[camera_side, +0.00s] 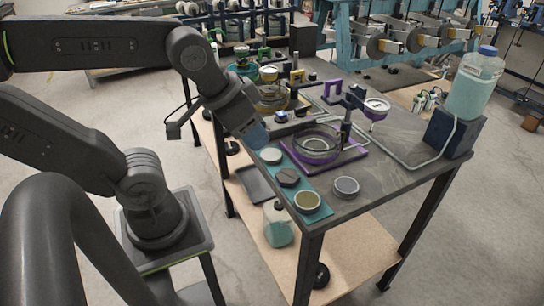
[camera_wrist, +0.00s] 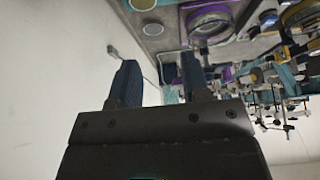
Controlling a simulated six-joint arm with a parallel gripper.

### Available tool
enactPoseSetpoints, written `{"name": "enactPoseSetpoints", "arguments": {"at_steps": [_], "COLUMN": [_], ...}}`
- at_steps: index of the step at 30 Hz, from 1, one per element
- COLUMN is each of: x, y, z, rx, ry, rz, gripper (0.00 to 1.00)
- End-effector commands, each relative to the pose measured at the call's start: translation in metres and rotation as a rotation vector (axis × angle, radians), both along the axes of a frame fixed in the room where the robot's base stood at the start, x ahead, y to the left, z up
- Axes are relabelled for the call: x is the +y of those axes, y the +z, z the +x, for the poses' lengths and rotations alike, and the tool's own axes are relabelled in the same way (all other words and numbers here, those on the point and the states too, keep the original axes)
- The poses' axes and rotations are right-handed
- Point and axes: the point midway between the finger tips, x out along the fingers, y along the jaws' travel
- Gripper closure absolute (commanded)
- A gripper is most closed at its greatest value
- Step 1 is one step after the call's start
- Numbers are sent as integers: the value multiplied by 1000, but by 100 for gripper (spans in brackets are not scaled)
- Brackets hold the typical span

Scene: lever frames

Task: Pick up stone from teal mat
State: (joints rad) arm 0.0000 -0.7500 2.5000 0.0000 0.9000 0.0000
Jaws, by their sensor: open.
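The teal mat (camera_side: 318,213) lies along the left front edge of the grey workbench. On it, in the side view, are a dark faceted lump (camera_side: 288,177) that looks like the stone, a pale round lidded piece (camera_side: 271,155) behind it and a round tan-filled dish (camera_side: 307,201) in front. My gripper (camera_side: 257,138) points down near the mat's far end, beyond the lump. In the wrist view my gripper (camera_wrist: 159,78) is open, its two blue fingers apart with nothing held. A pale disc shows beyond the fingers there. I cannot make out the stone in that view.
A purple-based ring fixture (camera_side: 345,158) stands right of the mat, and a grey dish (camera_side: 346,187) sits beside its front end. A metal tube frame (camera_side: 405,166) and a blue block with a bottle (camera_side: 474,82) stand farther right. The bench's front right corner is clear.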

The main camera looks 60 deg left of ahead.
Motion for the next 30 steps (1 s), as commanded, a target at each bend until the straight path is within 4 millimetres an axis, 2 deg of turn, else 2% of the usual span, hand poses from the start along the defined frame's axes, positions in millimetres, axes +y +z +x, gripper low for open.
{"name": "enactPoseSetpoints", "arguments": {"at_steps": [11, 21, 27, 30], "x": [0, 0, 0, 4], "y": [0, 0, 0, 0], "z": [0, 0, 0, 5], "rx": [0, 0, 1, 17], "ry": [0, 0, 2, 57], "rz": [0, 0, -1, -20], "gripper": [57, 28, 28, 28]}}
